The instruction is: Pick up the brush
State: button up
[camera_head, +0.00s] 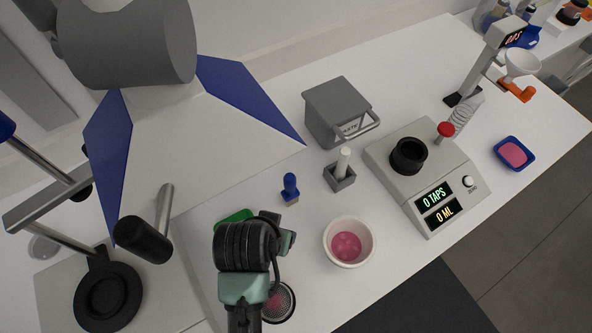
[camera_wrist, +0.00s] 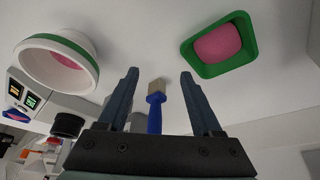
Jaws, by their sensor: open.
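The brush (camera_head: 290,187) has a blue handle and a tan bristle end. In the head view it is on the white table, left of the grey block with a white peg. In the wrist view the brush (camera_wrist: 155,112) appears in the gap between my two fingers, its bristle end near the level of the fingertips. My gripper (camera_wrist: 160,77) is open, with nothing clamped. In the head view my gripper (camera_head: 285,240) is in front of the brush, and its fingers are mostly hidden. I cannot tell its exact distance to the brush.
A bowl (camera_head: 329,252) with pink contents stands right of my gripper. A green tray (camera_head: 233,214) with a pink block is partly hidden behind my gripper. A grey peg holder (camera_head: 339,181), a grey box (camera_head: 338,108) and a scale-like device (camera_head: 455,178) stand further right.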

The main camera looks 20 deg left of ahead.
aim_at(290, 186)
jog(key=w, duration=0.3)
jog(key=w+a+p, duration=0.1)
jog(key=w, duration=0.3)
jog(key=w+p, duration=0.1)
jog(key=w, duration=0.2)
jog(key=shift+w+a+r, duration=0.1)
jog(key=shift+w+a, duration=0.05)
jog(key=shift+w+f+p, duration=0.2)
jog(key=shift+f+p, duration=0.1)
jog(key=shift+f, duration=0.35)
grip_shut()
